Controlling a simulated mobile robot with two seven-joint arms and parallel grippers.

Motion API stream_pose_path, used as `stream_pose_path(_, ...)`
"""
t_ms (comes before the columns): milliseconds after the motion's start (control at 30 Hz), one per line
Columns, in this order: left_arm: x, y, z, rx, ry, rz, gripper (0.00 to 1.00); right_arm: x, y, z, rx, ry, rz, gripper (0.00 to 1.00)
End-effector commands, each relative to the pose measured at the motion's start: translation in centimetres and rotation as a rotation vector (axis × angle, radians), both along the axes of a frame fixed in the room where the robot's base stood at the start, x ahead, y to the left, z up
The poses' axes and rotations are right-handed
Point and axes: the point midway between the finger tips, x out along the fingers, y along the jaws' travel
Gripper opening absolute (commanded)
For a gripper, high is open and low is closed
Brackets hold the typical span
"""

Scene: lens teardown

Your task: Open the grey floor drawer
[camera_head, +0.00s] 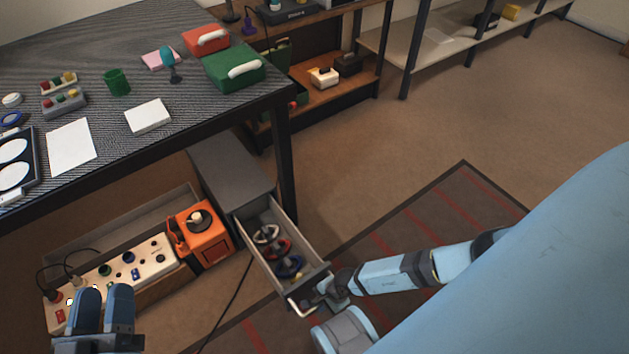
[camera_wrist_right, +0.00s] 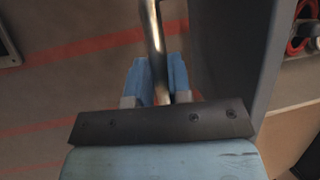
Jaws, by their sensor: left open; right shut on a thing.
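The grey floor drawer (camera_head: 303,273) stands pulled out from its grey cabinet (camera_head: 233,167) under the table. Several ring-shaped items in white, red and blue lie inside it. My right gripper (camera_head: 323,291) is at the drawer's front, shut on the metal handle (camera_head: 299,305). In the right wrist view the handle bar (camera_wrist_right: 154,45) runs between the blue fingers (camera_wrist_right: 158,80), beside the grey drawer front (camera_wrist_right: 232,50). My left gripper (camera_head: 104,312) is at the bottom left, open and empty, in front of a beige panel.
The beige control panel (camera_head: 122,268) and an orange machine (camera_head: 205,233) stand left of the drawer. A dark cable (camera_head: 236,290) lies on the floor. The black table (camera_head: 180,80) stands above, its leg (camera_head: 285,160) close to the cabinet. A striped mat (camera_head: 440,215) covers floor at right.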

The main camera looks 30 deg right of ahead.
Motion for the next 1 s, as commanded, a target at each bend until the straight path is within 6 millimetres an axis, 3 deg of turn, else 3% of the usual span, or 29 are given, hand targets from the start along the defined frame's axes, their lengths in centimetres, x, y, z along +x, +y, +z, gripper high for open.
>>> stream_pose_path(200,0.2,0.3,-1.2,0.037,0.056,0.013,0.43,-1.2,-0.1,0.1,-0.001,-0.001,-0.001,0.00)
stream_pose_path(567,0.2,0.4,-1.5,0.043,0.064,0.014,0.43,-1.3,-0.2,0.0,-0.002,-0.001,-0.001,0.00)
stream_pose_path(600,0.2,0.4,-1.5,0.043,0.064,0.014,0.43,-1.3,-0.2,0.0,-0.002,-0.001,-0.001,0.21)
stream_pose_path(700,0.2,0.4,-1.5,0.043,0.064,0.014,0.43,-1.3,-0.1,0.0,-0.001,-0.001,-0.001,0.44)
stream_pose_path(1000,0.2,0.4,-1.4,0.045,0.065,0.014,0.43,-1.3,-0.1,0.1,-0.001,-0.001,-0.001,0.44)
